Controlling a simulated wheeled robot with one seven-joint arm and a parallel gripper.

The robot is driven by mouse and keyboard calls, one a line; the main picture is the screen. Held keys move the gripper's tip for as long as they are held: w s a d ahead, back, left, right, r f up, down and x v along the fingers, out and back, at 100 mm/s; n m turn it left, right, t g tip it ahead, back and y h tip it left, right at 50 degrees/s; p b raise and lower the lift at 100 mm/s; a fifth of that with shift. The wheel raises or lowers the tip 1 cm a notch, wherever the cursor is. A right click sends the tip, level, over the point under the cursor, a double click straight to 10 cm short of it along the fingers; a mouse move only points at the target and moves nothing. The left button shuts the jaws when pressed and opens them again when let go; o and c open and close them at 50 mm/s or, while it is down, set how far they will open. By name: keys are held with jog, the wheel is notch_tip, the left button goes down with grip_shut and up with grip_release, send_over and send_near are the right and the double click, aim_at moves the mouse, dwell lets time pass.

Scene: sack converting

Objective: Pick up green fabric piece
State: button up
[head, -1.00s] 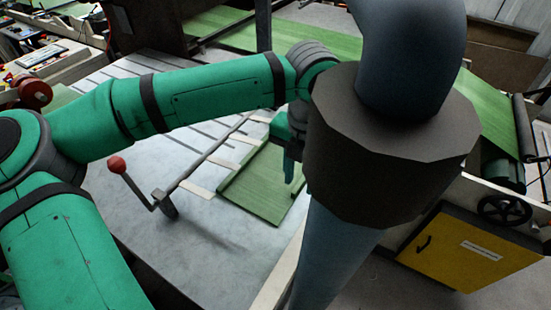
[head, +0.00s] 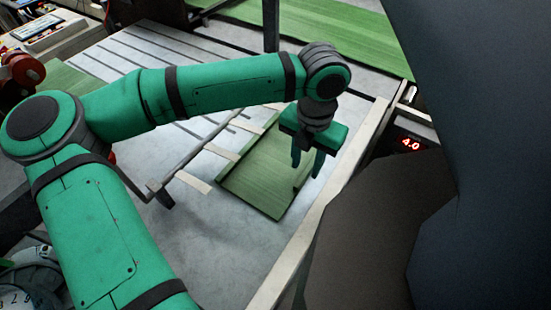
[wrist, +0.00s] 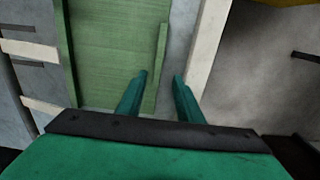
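The green fabric piece (head: 262,178) lies flat on the grey table, with a narrow raised or folded strip along its right edge. In the wrist view the fabric (wrist: 112,50) fills the upper left, and the strip stands out along its right side. My gripper (head: 306,172) hangs pointing down over the right edge of the fabric. The left finger is over the fabric's right edge and the right finger is over bare table. Whether the fingertips touch anything cannot be told.
A pale wooden rail (head: 318,222) runs along the table's right edge. A metal bar (head: 195,157) with pale strips lies left of the fabric. A red display reading 4.0 (head: 411,143) is beyond the rail. The table's front (head: 215,250) is bare.

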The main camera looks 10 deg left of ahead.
aim_at(303, 176)
jog(key=f, duration=0.4)
jog(key=shift+w+a+f, duration=0.15)
jog(key=shift+w+f, duration=0.05)
jog(key=shift+f, duration=0.2)
jog(key=shift+c, duration=0.4)
grip_shut()
